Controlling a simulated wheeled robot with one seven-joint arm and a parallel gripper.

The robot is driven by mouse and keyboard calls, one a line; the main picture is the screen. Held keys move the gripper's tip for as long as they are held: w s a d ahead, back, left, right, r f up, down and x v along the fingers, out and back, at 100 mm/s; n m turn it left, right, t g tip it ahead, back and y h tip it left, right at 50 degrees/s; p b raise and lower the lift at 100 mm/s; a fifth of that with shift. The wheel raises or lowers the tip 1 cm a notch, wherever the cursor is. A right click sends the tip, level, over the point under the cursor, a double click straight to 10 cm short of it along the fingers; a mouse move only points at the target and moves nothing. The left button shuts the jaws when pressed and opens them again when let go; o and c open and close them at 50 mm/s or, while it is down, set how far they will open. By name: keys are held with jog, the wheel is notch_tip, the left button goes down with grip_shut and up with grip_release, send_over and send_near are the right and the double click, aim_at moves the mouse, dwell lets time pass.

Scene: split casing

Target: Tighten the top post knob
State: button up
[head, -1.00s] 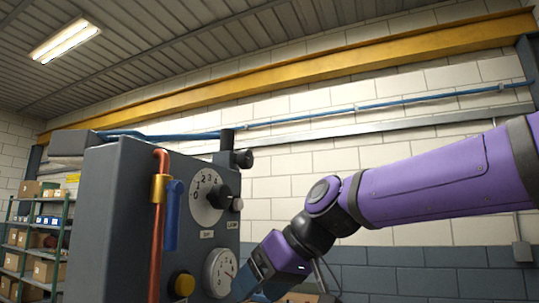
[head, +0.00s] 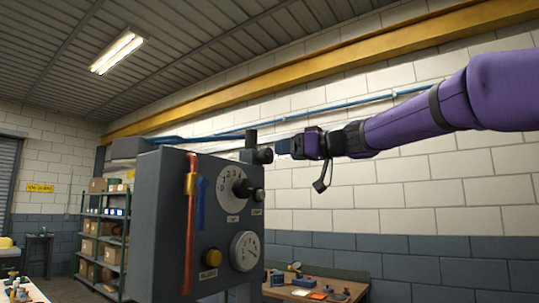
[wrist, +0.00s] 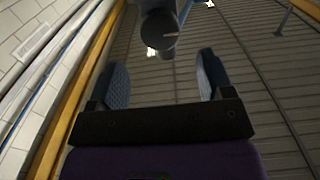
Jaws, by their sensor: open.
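The top post knob (head: 264,155) is a dark round knob on the side of the short black post (head: 251,139) that stands on top of the grey casing (head: 168,225). My gripper (head: 284,146) is just right of the knob in the head view, at about its height, pointing left at it. In the wrist view my gripper (wrist: 163,70) has its two blue-grey fingers spread with nothing between them. A dark round part, which looks like the knob (wrist: 158,28), lies just beyond the fingertips, near the middle. Its contact with the post is hard to see.
The casing front carries a numbered dial (head: 230,186), a gauge (head: 245,250), a yellow button (head: 212,257), a blue lever (head: 200,202) and a copper pipe (head: 190,220). A workbench (head: 330,285) stands behind at lower right. Shelving (head: 105,240) stands at left. Open air surrounds my gripper on the right.

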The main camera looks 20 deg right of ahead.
aim_at(270, 153)
jog(key=x, duration=0.7)
jog(key=shift+w+a, duration=0.15)
jog(key=shift+a, duration=0.05)
jog(key=c, duration=0.9)
